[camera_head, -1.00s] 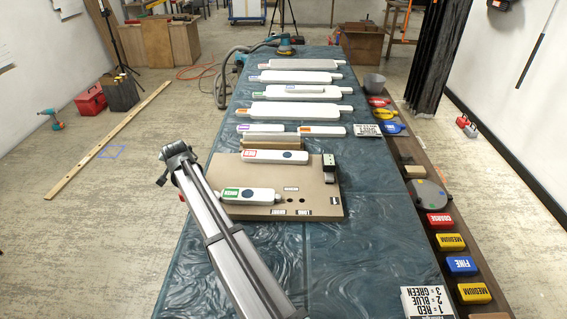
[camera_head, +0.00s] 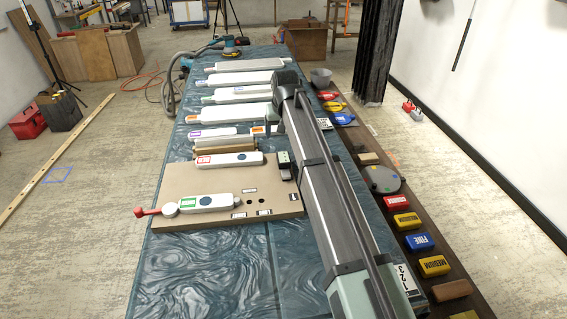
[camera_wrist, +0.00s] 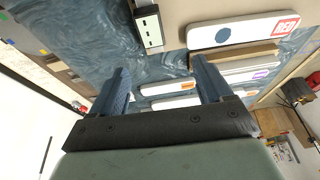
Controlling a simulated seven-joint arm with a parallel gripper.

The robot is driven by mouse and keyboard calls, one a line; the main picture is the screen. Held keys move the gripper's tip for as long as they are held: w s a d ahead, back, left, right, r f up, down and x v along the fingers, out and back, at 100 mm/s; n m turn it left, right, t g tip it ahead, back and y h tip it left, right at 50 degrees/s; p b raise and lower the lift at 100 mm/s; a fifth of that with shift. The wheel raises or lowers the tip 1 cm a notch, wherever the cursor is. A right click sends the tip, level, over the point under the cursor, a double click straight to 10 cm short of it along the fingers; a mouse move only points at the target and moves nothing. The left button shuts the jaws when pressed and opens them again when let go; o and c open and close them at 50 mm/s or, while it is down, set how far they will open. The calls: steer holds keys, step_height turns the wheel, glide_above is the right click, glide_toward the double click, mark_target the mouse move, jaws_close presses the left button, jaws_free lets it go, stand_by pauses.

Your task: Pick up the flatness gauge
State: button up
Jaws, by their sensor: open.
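No label in view names the flatness gauge, so I cannot tell for certain which thing it is. A small dark block with a pale face (camera_head: 284,165) stands at the right edge of the tan board (camera_head: 270,208). It also shows at the top of the wrist view (camera_wrist: 150,30), beyond my fingers. My gripper (camera_wrist: 163,84) is open and empty, with white bars visible below and between its fingers. A white bar labelled RED (camera_head: 228,160) and a green-labelled bar (camera_head: 207,203) lie on the board. The green-labelled bar has a red-ended piece (camera_head: 148,212) at its left.
Several long white bars (camera_head: 236,92) lie across the blue table (camera_head: 200,262) behind the board. A side shelf at the right holds a dotted disc (camera_head: 378,180), a grey bowl (camera_head: 321,78) and coloured blocks (camera_head: 418,242). My arm hides part of the table's right side.

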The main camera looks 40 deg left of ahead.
steer(key=d, duration=0.2)
glide_toward(284, 157)
steer(key=x, duration=0.5)
steer(key=shift+s+d+f, duration=0.1)
steer(key=shift+d, duration=0.1)
steer(key=shift+a+x, duration=0.15)
steer(key=shift+x, duration=1.15)
steer(key=shift+a+x, duration=0.15)
steer(key=shift+x, duration=1.15)
steer(key=shift+c, duration=0.4)
steer(key=c, duration=1.1)
